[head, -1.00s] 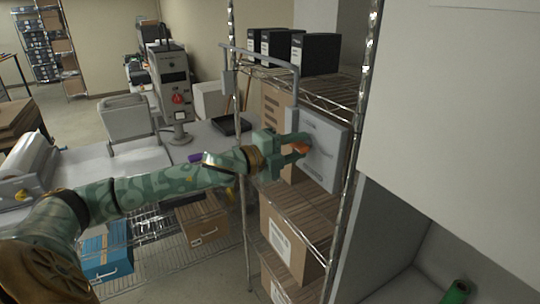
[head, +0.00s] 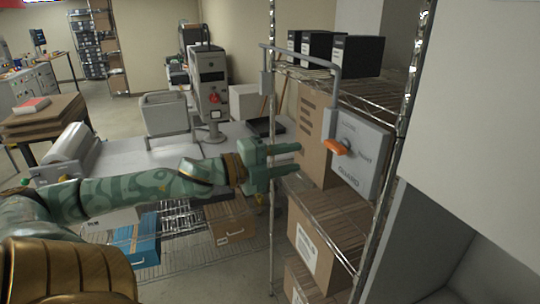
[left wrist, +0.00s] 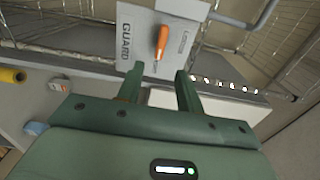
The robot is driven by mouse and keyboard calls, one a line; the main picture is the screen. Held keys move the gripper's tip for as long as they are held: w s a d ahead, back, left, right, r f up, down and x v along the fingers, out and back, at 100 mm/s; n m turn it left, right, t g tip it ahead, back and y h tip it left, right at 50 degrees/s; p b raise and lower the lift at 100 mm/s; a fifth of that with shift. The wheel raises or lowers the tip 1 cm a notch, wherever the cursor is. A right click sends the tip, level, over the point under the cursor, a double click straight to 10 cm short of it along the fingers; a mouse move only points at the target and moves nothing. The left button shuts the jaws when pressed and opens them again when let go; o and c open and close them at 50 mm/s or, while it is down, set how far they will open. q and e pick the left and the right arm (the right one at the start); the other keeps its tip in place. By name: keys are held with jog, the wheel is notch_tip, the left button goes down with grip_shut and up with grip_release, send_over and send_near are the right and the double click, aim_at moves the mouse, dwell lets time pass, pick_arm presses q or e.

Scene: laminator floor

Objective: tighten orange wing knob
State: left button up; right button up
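The orange wing knob (head: 336,147) sits on a light grey panel (head: 362,160) hung at the wire shelf. The knob also shows in the left wrist view (left wrist: 161,42), beyond my fingertips, on the panel with the word GUARD. My left gripper (head: 299,160) is to the left of the knob, apart from it. In the left wrist view its two green fingers (left wrist: 156,72) are spread with nothing between them. My right gripper is not in view.
A wire rack with cardboard boxes (head: 315,245) and black binders (head: 358,56) surrounds the panel. A bent grey bar (head: 300,50) runs above it. A large white surface (head: 480,110) stands at the right. A bench with machines is behind my left arm.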

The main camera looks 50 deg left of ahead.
pick_arm(q)
jog(key=p+v, duration=0.1)
jog(key=v, duration=0.3)
dwell(0.6)
